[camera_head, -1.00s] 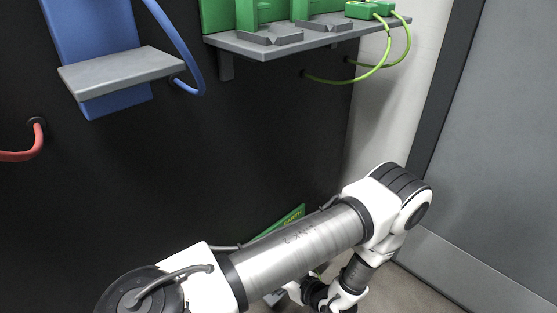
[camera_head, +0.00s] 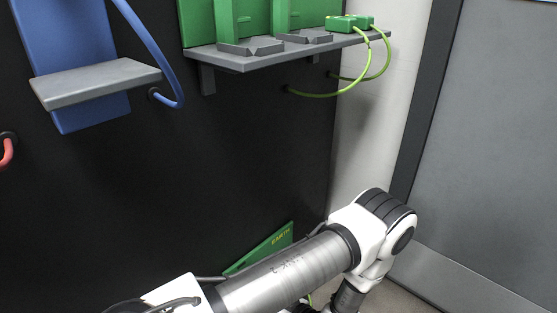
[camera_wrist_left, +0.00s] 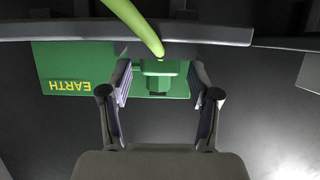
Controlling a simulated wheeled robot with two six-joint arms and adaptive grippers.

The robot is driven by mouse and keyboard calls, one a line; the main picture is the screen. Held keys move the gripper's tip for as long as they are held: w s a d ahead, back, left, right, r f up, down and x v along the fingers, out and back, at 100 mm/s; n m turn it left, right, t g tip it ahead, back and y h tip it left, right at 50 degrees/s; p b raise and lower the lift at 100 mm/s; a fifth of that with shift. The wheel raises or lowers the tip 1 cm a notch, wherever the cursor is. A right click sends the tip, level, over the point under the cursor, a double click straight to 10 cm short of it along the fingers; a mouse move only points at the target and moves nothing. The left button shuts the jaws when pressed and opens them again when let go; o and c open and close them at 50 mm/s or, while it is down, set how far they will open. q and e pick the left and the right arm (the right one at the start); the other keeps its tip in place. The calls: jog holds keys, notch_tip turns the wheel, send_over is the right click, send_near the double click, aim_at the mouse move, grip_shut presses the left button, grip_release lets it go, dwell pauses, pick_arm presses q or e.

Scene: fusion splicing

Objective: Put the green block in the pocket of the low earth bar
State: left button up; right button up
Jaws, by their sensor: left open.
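A green board lettered EARTH, the low earth bar, shows in the head view (camera_head: 275,246), low on the dark wall and partly behind my arm. It also shows in the left wrist view (camera_wrist_left: 70,68), with its lettering upside down. In that view a green block (camera_wrist_left: 160,68) with a lime cable stands in front of the board. My left gripper (camera_wrist_left: 161,65) is open, with one finger on each side of the block and visible gaps between. Whether the block sits in a pocket cannot be told. The left gripper is hidden in the head view, and my right gripper is not seen.
A grey shelf (camera_head: 250,61) high on the wall carries green holders and two green blocks (camera_head: 342,24) with lime cables. A blue panel with a grey ledge (camera_head: 95,83) is at left. In the wrist view a dark bar (camera_wrist_left: 215,35) crosses the top. A grey panel stands at right.

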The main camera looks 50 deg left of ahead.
pick_arm(q)
jog(key=p+v, duration=0.6)
jog(key=v, duration=0.6)
jog(key=w+a+f+m+t+h, duration=0.15)
jog(key=a+m+t+h, duration=0.25)
jog(key=m, duration=0.5)
jog(key=s+d+m+g+h, duration=0.2)
jog(key=s+d+m+h, duration=0.6)
jog(key=s, duration=0.4)
jog(key=shift+d+m+h, duration=0.35)
jog(key=shift+m+h, duration=0.45)
jog(key=shift+m, duration=0.1)
